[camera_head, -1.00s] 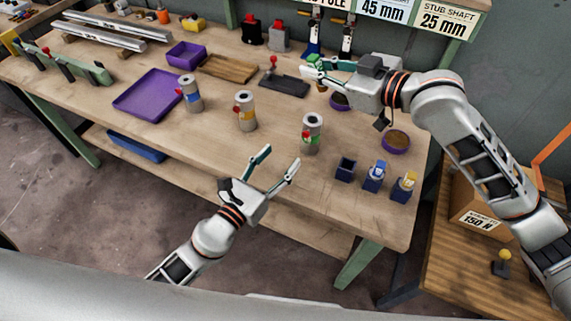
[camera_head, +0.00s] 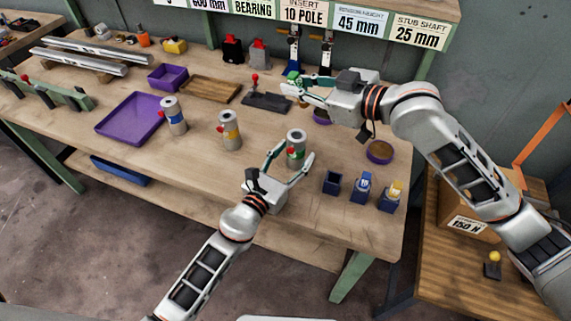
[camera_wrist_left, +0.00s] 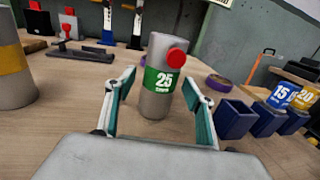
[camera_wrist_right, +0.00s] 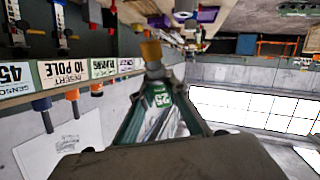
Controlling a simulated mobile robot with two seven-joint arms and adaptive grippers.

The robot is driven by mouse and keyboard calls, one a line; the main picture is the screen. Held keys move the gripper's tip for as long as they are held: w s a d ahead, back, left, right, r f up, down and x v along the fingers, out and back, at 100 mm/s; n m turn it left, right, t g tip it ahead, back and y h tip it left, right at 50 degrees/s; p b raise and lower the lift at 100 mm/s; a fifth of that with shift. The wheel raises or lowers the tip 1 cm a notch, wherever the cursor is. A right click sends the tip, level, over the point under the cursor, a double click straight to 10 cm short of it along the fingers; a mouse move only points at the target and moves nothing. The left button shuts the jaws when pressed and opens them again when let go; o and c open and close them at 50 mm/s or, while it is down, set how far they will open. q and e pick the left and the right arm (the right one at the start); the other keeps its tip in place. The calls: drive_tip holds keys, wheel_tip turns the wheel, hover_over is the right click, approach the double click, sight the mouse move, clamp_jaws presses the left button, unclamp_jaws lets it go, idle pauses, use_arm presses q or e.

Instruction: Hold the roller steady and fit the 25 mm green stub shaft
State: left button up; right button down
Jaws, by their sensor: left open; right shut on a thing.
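The grey roller with a green 25 band (camera_head: 296,146) stands upright on the bench; it also shows in the left wrist view (camera_wrist_left: 158,85), with a red knob on its side. My left gripper (camera_head: 298,158) is open, its fingers on either side of the roller and apart from it. My right gripper (camera_head: 288,86) is shut on the green stub shaft (camera_wrist_right: 163,101), held over the back of the bench. The shaft shows a 25 mark and a brass-coloured end in the right wrist view; the fingers partly hide it.
Yellow-banded (camera_head: 229,130) and blue-banded (camera_head: 173,116) rollers stand to the left. Blue holders, one with a 15 piece (camera_wrist_left: 283,95) and one with a 20 piece (camera_wrist_left: 306,97), stand to the right.

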use_arm(q)
drive_tip(key=shift+w+d, duration=0.3)
drive_tip(key=shift+w, duration=0.35)
use_arm(e)
drive_tip(key=shift+r, duration=0.1)
use_arm(q)
clamp_jaws()
use_arm(e)
drive_tip(key=shift+s+a+f+m+t, duration=0.1)
drive_tip(key=shift+a+f+m+t, duration=0.2)
drive_tip(key=shift+a+m, duration=0.1)
drive_tip(key=shift+f+m+t, duration=0.2)
drive_tip(key=shift+m+t, duration=0.5)
drive_tip(key=shift+m, duration=0.2)
drive_tip(key=shift+d+f+m+t, duration=0.3)
drive_tip(key=shift+m+t, duration=0.3)
drive_tip(key=shift+m, duration=0.1)
drive_tip(key=shift+d+f+m+t, duration=0.25)
drive_tip(key=shift+d+m+t, duration=0.05)
drive_tip(key=shift+m+t, duration=0.35)
